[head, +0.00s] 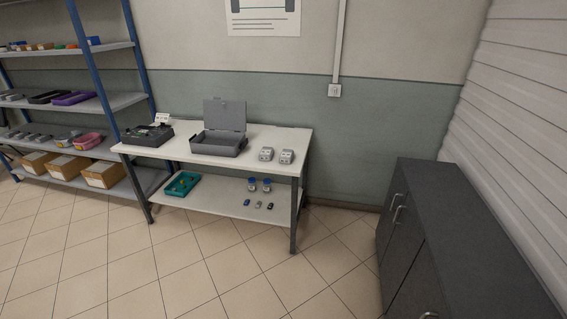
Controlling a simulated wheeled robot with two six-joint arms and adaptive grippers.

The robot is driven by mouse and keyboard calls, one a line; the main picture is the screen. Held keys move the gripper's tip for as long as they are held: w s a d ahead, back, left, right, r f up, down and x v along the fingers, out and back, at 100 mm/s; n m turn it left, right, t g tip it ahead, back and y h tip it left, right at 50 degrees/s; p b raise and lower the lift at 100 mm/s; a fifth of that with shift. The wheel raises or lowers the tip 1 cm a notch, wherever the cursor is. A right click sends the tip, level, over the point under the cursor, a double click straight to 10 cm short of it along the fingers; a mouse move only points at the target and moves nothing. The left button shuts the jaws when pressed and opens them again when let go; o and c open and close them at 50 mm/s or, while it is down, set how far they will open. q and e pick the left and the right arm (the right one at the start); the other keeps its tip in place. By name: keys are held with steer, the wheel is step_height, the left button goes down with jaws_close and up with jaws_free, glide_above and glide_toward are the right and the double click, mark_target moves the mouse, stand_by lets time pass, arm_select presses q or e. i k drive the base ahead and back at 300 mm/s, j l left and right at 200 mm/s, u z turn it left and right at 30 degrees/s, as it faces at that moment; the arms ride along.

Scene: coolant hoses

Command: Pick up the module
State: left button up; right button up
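Two small light-grey blocks with dark markings stand side by side on the right part of the white workbench (200,155): a left block (266,154) and a right block (287,156). They look like modules, but I cannot tell which one the task names. An open dark-grey case (219,143) with its lid raised stands left of them. A black device (147,135) with a small white card sits at the bench's left end. Neither of my grippers is in view.
The bench's lower shelf (222,201) holds a teal tray (182,184), two blue-capped jars and several small parts. A stocked shelving unit (75,108) stands at left, a dark cabinet (455,235) at right. The tiled floor (210,275) in front is clear.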

mark_target(266, 154)
steer(key=i+j+u, duration=0.15)
steer(key=i, duration=0.25)
steer(key=i+j+u, duration=0.1)
steer(key=i, duration=0.35)
steer(key=j, duration=0.1)
